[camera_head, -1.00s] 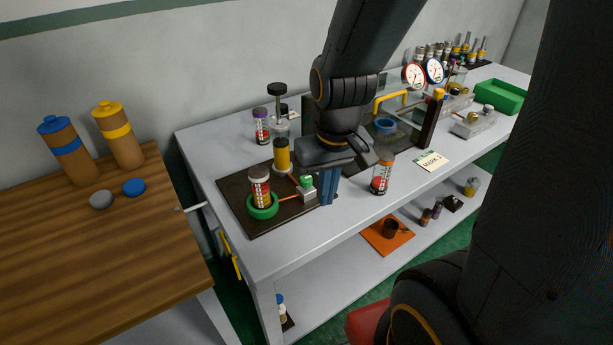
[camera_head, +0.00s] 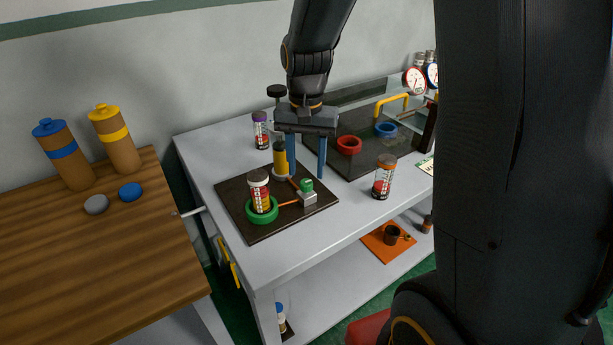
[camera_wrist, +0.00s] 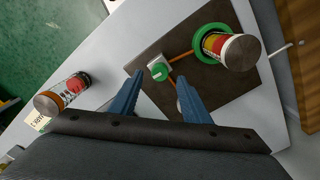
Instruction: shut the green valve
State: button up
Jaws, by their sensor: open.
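The green valve (camera_head: 307,186) is a green knob on a small grey block, on the dark board at the near end of the white bench. An orange line runs from it to a green ring (camera_head: 262,211) around a clear vial with red and yellow contents. In the wrist view the valve (camera_wrist: 158,71) shows a pale mark on its knob and lies beyond the fingertips, nearer the left finger. My gripper (camera_head: 307,168) is open and empty, its two blue fingers pointing down above the board, behind the valve in the head view. It also shows in the wrist view (camera_wrist: 160,80).
An orange-capped vial (camera_head: 384,176) stands right of the board. A yellow-filled cylinder with a black top (camera_head: 279,158) stands close behind my gripper. A purple-capped vial (camera_head: 260,131) is farther back. Bare bench lies along the front edge.

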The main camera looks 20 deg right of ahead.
aim_at(306, 182)
jog(key=shift+f, duration=1.95)
jog(key=c, duration=1)
jog(key=shift+c, duration=0.2)
